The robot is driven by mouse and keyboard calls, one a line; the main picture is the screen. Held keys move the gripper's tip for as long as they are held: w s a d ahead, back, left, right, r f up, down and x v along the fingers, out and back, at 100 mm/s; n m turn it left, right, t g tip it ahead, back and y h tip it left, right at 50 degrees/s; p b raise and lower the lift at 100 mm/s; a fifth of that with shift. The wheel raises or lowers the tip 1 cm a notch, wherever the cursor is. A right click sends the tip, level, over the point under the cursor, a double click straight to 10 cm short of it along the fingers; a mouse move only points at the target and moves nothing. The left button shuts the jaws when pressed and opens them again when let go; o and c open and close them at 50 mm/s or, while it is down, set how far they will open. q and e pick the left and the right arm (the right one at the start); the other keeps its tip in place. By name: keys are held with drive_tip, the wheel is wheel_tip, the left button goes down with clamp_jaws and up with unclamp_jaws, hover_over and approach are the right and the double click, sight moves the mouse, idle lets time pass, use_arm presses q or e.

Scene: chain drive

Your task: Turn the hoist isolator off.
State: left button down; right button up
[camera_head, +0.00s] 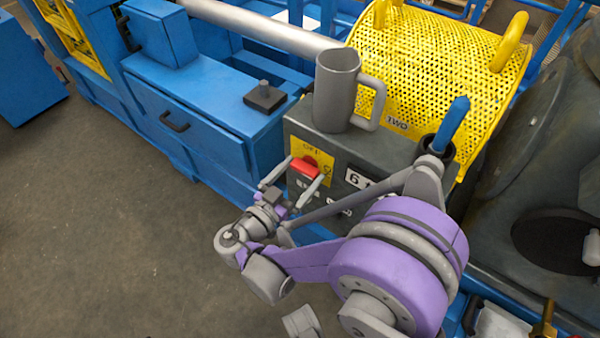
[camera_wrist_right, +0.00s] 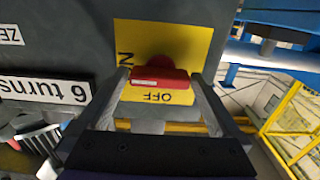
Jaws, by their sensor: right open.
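The hoist isolator is a red handle (camera_head: 305,165) on a yellow plate (camera_head: 310,151), on the front of a dark grey cabinet. In the right wrist view the red handle (camera_wrist_right: 160,77) lies crosswise over the yellow plate (camera_wrist_right: 190,42). OFF is printed upside down just below it, and a partly hidden marking is at its left. My right gripper (camera_head: 293,181) is open, its fingers at the two ends of the handle. In the wrist view the gripper (camera_wrist_right: 160,90) straddles the handle; I cannot tell whether the fingers touch it. My left gripper is out of view.
A grey mug (camera_head: 336,92) stands on the cabinet (camera_head: 375,150). A blue lever (camera_head: 455,120) rises at its right end, near my right arm. A yellow perforated guard (camera_head: 425,65) is behind. A blue bench (camera_head: 200,95) stands left; the floor (camera_head: 100,220) in front is clear.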

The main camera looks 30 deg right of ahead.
drive_tip(key=c, duration=1.1)
drive_tip(key=shift+o, duration=0.2)
drive_tip(key=shift+n, duration=0.4)
drive_tip(key=n, duration=0.4)
drive_tip(key=shift+p, duration=0.4)
drive_tip(key=n, duration=0.9)
drive_tip(key=shift+p, duration=0.35)
drive_tip(key=n, duration=0.4)
drive_tip(key=shift+n, duration=0.3)
